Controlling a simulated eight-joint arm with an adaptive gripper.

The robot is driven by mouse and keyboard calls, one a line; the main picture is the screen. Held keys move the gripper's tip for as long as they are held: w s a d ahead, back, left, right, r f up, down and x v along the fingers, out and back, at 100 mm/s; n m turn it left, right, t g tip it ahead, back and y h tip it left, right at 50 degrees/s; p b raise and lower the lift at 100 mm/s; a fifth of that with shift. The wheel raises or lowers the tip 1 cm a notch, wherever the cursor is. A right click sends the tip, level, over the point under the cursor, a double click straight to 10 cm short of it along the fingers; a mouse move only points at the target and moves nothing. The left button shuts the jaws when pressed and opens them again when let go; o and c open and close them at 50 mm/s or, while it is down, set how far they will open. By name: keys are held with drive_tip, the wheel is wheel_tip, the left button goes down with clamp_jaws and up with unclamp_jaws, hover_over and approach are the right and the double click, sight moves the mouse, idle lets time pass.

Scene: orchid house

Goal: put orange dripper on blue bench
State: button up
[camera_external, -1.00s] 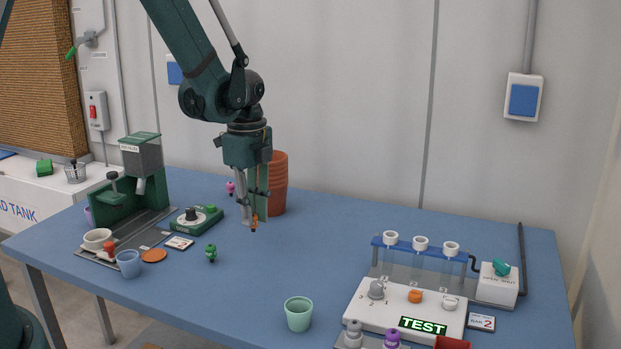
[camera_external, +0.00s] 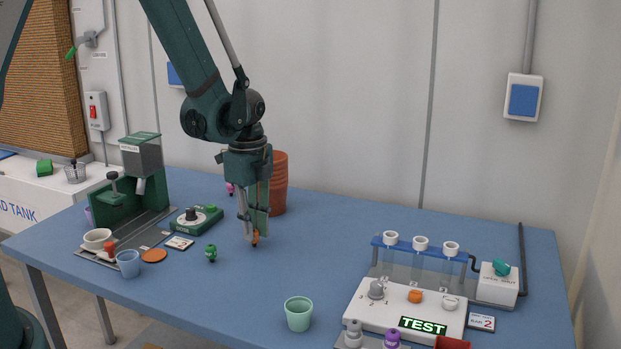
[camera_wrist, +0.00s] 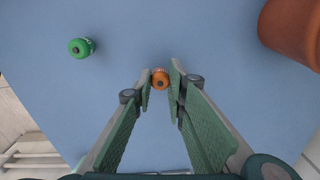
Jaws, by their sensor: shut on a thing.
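The orange dripper (camera_external: 255,239) is a small orange piece with a dark tip, held between the fingertips of my gripper (camera_external: 254,232). In the wrist view the dripper (camera_wrist: 160,79) sits between the two green finger pads of my gripper (camera_wrist: 161,84). My gripper is shut on it and points down, low over the blue bench (camera_external: 330,240). In the external view the dripper's lower end is at or just above the bench top; I cannot tell whether it touches. The bench top also fills most of the wrist view (camera_wrist: 210,50).
A green dripper (camera_external: 211,253) stands to the left. Stacked terracotta pots (camera_external: 279,185) stand close behind my gripper. A dispenser (camera_external: 141,170) and a scale (camera_external: 196,219) are left; a green cup (camera_external: 299,313) is in front and a test rack (camera_external: 405,305) right. The bench's middle is clear.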

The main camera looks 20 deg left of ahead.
drive_tip(key=shift+f, duration=0.2)
drive_tip(key=o, duration=0.7)
drive_tip(key=shift+r, duration=0.1)
drive_tip(key=shift+r, duration=0.1)
wheel_tip(320, 180, up, 12)
drive_tip(key=shift+r+p, duration=0.1)
drive_tip(key=shift+p, duration=0.3)
idle(0.4)
idle(0.6)
